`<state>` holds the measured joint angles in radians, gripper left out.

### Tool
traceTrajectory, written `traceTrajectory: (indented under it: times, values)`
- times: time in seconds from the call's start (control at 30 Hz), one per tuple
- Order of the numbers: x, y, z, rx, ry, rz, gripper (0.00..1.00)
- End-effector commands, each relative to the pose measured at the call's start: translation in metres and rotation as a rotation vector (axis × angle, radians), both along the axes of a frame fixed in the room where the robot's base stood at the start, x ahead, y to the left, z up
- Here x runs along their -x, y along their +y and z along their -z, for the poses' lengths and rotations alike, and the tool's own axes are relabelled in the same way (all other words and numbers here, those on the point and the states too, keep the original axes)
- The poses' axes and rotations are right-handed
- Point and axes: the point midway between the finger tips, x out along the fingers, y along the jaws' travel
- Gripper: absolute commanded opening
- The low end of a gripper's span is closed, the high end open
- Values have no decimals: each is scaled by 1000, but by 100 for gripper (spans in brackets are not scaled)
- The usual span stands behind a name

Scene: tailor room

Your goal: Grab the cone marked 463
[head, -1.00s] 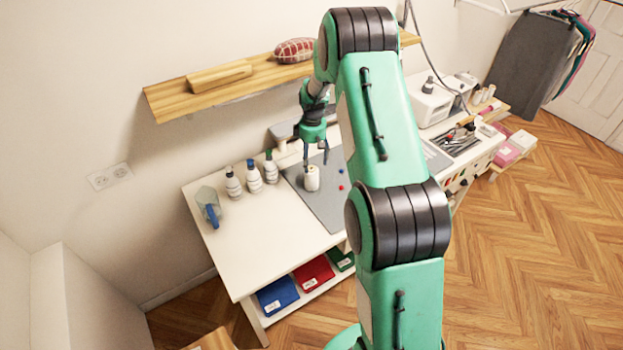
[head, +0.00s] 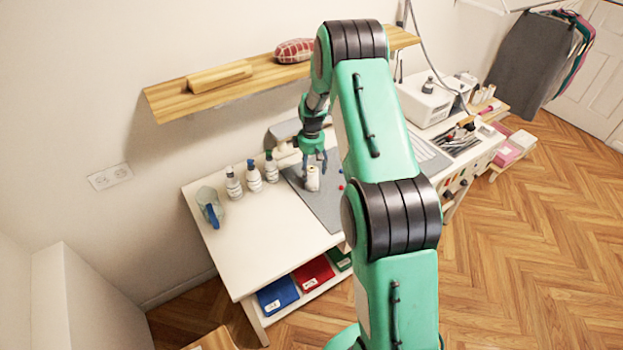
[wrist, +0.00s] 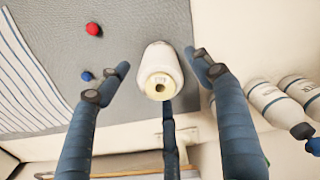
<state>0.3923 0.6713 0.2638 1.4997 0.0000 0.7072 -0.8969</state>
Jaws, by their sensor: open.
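A white cone (head: 312,179) of thread stands on the grey mat on the table. In the wrist view the cone (wrist: 160,65) shows its pale yellow top with a dark hole and a small label that I cannot read with certainty. My gripper (head: 314,163) is just above and behind the cone in the head view. In the wrist view my gripper (wrist: 162,83) is open, with blue fingers spread to the left and right of the cone and a third finger below it. No finger clearly touches the cone.
Several white bottles (head: 254,177) stand left of the mat (head: 328,209). A clear jug (head: 209,206) with a blue handle is farther left. A red ball (wrist: 94,29) and a blue ball (wrist: 87,76) lie near the cone. A wooden shelf (head: 225,88) hangs above.

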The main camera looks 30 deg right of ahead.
Motion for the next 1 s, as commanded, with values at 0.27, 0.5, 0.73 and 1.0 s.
traceTrajectory:
  times: [0.27,0.5,0.73,1.0]
  values:
    - [0,0,1,0,0,0,66]
    - [0,0,1,0,0,0,66]
    - [0,0,1,0,0,0,30]
    - [0,0,1,0,-1,0,0]
